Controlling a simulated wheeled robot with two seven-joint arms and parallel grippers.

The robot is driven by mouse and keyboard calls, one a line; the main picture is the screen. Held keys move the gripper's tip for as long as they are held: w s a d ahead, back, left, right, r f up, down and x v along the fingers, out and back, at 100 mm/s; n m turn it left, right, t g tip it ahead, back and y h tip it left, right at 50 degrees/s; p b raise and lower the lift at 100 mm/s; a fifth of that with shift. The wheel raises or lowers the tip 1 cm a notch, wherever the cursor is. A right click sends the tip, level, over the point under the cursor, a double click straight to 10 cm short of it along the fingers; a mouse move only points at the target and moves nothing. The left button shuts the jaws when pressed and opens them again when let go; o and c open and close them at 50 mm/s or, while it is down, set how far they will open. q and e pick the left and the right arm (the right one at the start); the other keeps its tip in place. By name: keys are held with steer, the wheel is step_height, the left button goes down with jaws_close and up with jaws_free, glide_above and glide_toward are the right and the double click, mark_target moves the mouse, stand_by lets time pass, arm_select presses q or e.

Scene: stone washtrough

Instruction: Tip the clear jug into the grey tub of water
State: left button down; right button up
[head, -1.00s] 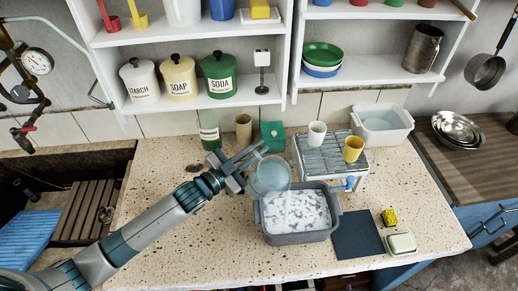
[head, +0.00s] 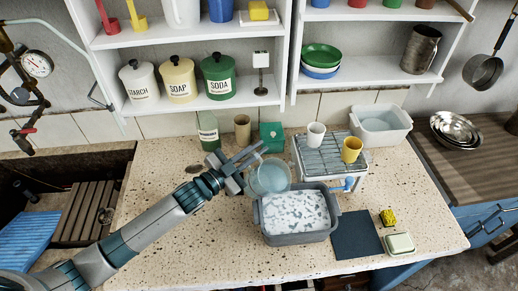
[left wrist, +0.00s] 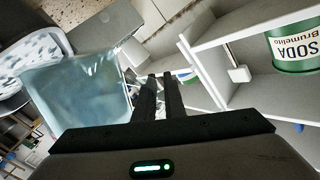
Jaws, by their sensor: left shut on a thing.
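My left gripper (head: 250,158) is shut on the clear jug (head: 270,179), holding it above the back left corner of the grey tub (head: 296,239). The jug is see-through with a bluish tint, and its round mouth shows from above. The tub stands on the speckled counter with water and white foam patches inside. In the left wrist view the jug (left wrist: 75,92) is left of my gripper's fingers (left wrist: 157,92), with part of the foamy tub (left wrist: 12,82) behind it. I cannot tell exactly how far the jug is tilted. My right gripper is out of view.
A wire rack (head: 330,158) with a white cup (head: 315,135) and a yellow cup (head: 351,150) stands behind the tub. A green bottle (head: 208,131), brown cup (head: 242,129) and green box (head: 272,136) line the back. A dark mat (head: 357,234) lies right of the tub.

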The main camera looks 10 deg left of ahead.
arm_select(q)
steer(key=shift+r, duration=0.15)
steer(key=shift+s+d+r+m+p, duration=0.3)
steer(key=shift+r+m+p, duration=0.25)
steer(key=shift+m, duration=0.45)
steer(key=shift+w, duration=0.1)
stand_by(0.3)
steer(key=shift+d, duration=0.15)
stand_by(0.4)
steer(key=shift+s+d+r+m+p, duration=0.3)
steer(key=shift+s+d+m+p, duration=0.2)
steer(key=shift+m, duration=0.5)
steer(key=shift+d, duration=0.1)
stand_by(0.7)
